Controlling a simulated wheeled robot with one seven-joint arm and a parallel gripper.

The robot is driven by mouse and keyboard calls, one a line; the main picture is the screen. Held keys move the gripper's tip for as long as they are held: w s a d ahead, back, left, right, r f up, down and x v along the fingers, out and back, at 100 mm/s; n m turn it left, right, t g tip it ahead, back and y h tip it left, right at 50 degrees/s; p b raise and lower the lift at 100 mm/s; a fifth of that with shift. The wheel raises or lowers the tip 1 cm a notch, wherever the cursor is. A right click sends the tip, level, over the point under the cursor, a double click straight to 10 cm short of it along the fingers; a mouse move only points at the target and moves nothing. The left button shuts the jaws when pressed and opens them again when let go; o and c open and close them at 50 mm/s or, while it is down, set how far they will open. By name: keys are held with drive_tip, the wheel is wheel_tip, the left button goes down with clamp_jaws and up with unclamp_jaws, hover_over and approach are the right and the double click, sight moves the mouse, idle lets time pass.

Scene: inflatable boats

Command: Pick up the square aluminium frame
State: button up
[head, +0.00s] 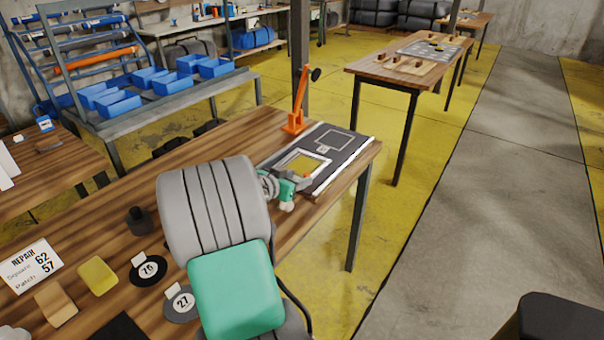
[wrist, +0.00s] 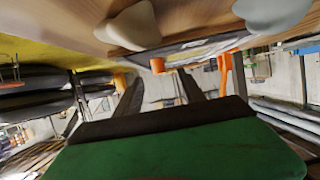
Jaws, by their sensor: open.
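The square aluminium frame (head: 326,159) lies on a dark board (head: 345,165) at the far right end of the wooden workbench. It is a thin silvery square, with yellow showing inside. My gripper (head: 300,183) is open at the frame's near side, low over the board, and partly hides that edge. I cannot tell whether it touches the frame. In the wrist view the board's pale edge (wrist: 190,50) shows beyond my gripper, but the frame cannot be made out clearly.
An orange lever clamp (head: 297,106) stands behind the board; it also shows in the wrist view (wrist: 225,73). A square outline (head: 334,142) is marked on the board. A yellow block (head: 97,276) and numbered discs (head: 148,270) lie nearer on the workbench (head: 232,132).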

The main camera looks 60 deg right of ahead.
sight(306, 175)
drive_tip(key=x, duration=0.4)
drive_tip(key=shift+s+d+f, duration=0.1)
drive_tip(key=shift+d, duration=0.1)
drive_tip(key=shift+c, duration=0.4)
clamp_jaws()
